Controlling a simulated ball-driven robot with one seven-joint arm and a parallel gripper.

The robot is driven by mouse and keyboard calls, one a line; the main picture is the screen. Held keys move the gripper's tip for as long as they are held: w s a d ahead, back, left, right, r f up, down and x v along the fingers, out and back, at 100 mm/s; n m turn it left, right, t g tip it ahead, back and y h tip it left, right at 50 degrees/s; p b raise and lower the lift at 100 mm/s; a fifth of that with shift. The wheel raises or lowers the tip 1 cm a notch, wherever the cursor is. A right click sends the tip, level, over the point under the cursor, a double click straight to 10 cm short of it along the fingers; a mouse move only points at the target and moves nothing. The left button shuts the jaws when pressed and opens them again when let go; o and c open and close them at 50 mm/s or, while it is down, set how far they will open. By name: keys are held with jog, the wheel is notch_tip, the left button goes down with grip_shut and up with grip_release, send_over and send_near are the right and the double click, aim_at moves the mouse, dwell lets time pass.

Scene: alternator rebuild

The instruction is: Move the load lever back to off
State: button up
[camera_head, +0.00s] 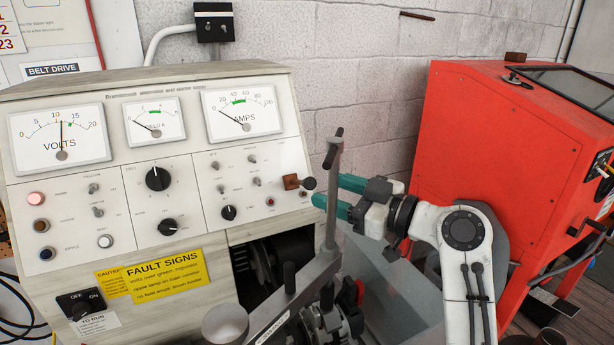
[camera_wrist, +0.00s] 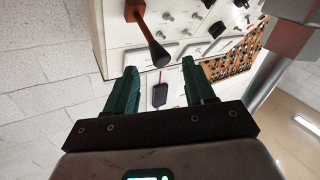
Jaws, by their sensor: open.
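The load lever (camera_head: 308,183) is a short handle with a dark round knob on a brown block at the right edge of the test bench panel. In the head view it points right, towards my gripper. My gripper (camera_head: 331,192) has green fingers, open and empty, just right of the knob; a grey post partly crosses in front of them. In the wrist view the lever (camera_wrist: 148,33) reaches down from the panel, its knob beyond and roughly between the fingertips of my gripper (camera_wrist: 160,68). No contact is clear. I cannot read the lever's position markings.
A grey upright post with a dark handle (camera_head: 335,150) stands close before my fingers. The bench panel (camera_head: 110,200) carries meters, knobs and toggle switches. A red cabinet (camera_head: 500,150) stands right of my arm. An OFF/ON switch (camera_head: 82,305) is at the lower left.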

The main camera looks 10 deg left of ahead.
aim_at(315, 185)
jog(key=p+x, duration=0.1)
jog(key=x, duration=0.4)
jog(key=shift+w+a+p, duration=0.2)
jog(key=shift+a+p, duration=0.1)
grip_shut()
dwell(0.3)
